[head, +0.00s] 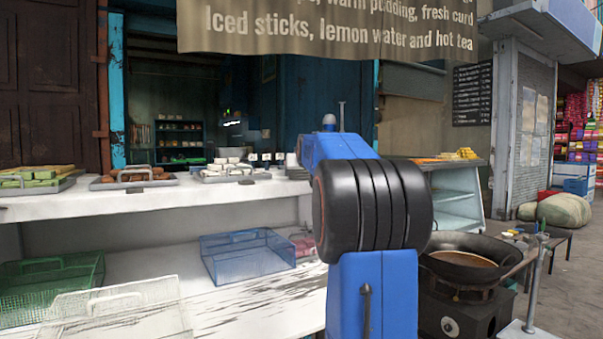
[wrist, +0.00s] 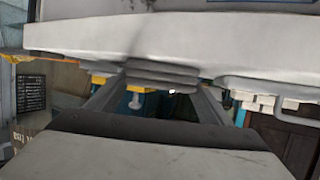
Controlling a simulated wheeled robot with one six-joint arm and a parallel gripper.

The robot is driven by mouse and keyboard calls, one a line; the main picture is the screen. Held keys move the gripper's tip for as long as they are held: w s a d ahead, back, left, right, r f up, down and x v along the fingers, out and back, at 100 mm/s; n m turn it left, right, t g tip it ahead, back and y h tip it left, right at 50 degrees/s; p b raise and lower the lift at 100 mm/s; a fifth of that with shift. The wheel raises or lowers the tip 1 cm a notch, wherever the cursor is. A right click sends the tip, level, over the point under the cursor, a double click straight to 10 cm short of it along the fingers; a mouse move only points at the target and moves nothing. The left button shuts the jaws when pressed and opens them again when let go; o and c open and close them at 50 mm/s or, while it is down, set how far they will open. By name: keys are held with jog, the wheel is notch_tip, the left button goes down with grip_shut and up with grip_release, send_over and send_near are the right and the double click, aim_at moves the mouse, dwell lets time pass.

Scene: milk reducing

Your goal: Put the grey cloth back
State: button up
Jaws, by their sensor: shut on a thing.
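The grey cloth (wrist: 162,72) shows in the wrist view as a dark grey, flat, layered bundle. My gripper (wrist: 160,86) has its two dark fingers on either side of the cloth and is shut on it. In this view, which looks upside down, the cloth overlaps the edge of the white counter (wrist: 80,38). I cannot tell whether it touches the counter. In the head view my own blue and black arm hides the gripper and the cloth.
The head view shows the white counter (head: 120,204) with metal trays of food, including a tray of white blocks (head: 232,176). A blue basket (head: 247,257) and a green basket (head: 50,280) stand on the lower shelf. A wok (head: 468,262) is at the right.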

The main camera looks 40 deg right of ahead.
jog(key=o, duration=1)
jog(key=shift+f, duration=0.1)
jog(key=shift+o, duration=0.2)
jog(key=shift+s+a+r, duration=0.1)
jog(key=shift+s+r, duration=0.1)
jog(key=v, duration=1.1)
jog(key=shift+a, duration=0.2)
jog(key=shift+s+r, duration=0.1)
jog(key=shift+s, duration=0.05)
